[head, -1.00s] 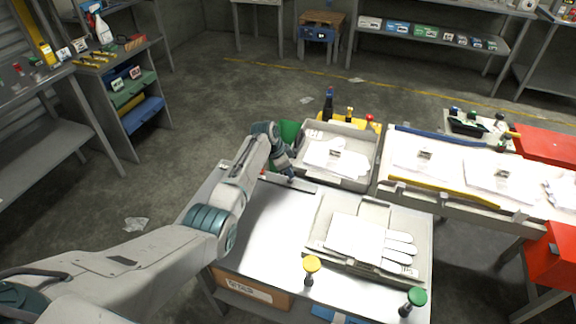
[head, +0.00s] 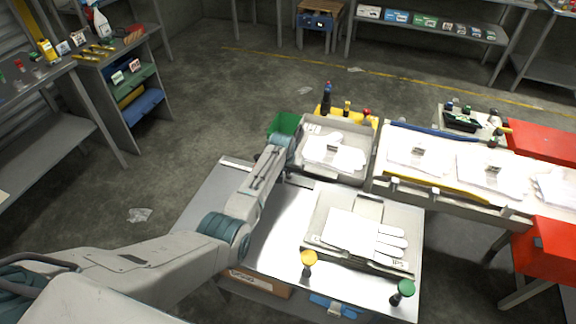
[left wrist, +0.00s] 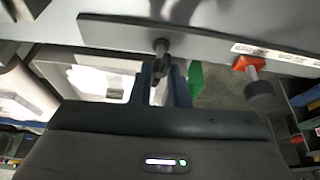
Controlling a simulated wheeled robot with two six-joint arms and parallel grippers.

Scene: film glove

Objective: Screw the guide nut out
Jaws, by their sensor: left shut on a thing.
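A dark round nut on a short stem, which looks like the guide nut (left wrist: 162,47), sits at a long grey bar (left wrist: 110,30) in the left wrist view. My left gripper (left wrist: 163,78) is shut on it, one finger on each side. In the head view my left gripper (head: 281,160) is at the back edge of the metal table, beside the glove tray; the wrist hides its fingertips and the nut. A red-orange knob with a dark end (left wrist: 249,75) stands to the right along the bar. My right gripper is not in view.
A tray with white gloves (head: 368,170) stands right of my left gripper, and a green bin (head: 286,122) behind it. A glove plate (head: 318,228) lies on the metal table, with yellow (head: 308,258) and green (head: 405,288) knobs at the front. The tabletop left of the plate is bare.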

